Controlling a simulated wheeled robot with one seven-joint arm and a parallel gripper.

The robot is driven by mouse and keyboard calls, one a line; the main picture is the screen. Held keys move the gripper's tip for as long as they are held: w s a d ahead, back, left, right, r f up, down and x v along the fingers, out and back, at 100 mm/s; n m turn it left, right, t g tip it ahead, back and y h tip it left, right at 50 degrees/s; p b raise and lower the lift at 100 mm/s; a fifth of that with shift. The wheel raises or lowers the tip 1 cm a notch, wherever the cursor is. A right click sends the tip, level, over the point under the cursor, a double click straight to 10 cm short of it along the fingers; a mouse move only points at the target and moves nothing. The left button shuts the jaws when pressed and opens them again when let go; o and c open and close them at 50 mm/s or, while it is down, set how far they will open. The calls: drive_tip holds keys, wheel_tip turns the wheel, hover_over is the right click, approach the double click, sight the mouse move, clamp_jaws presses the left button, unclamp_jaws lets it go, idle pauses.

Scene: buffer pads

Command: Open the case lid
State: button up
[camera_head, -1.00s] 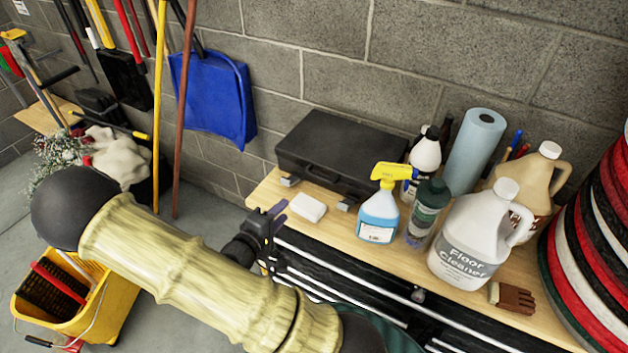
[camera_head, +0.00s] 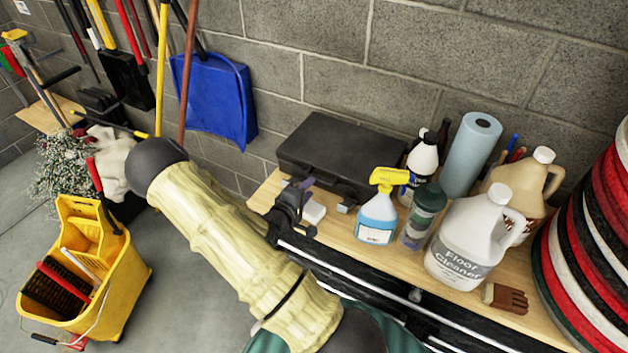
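The black case (camera_head: 340,150) lies flat at the back left of the wooden shelf, against the block wall, with its lid shut. A grey latch (camera_head: 345,206) shows on its front side. My gripper (camera_head: 300,190) is at the front left of the case, over the shelf's front edge. It partly covers the white block (camera_head: 315,212) and the case's left front side. The fingers are small and dark here, so I cannot tell whether they are open or touch the case.
A spray bottle (camera_head: 377,210), a dark green bottle (camera_head: 424,215) and a floor cleaner jug (camera_head: 467,240) stand right of the case. A blue paper roll (camera_head: 471,155) stands behind them. A yellow mop bucket (camera_head: 85,270) is on the floor at left.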

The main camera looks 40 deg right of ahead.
drive_tip(key=p+x, duration=0.1)
drive_tip(key=x, duration=0.3)
drive_tip(key=shift+d, duration=0.1)
clamp_jaws()
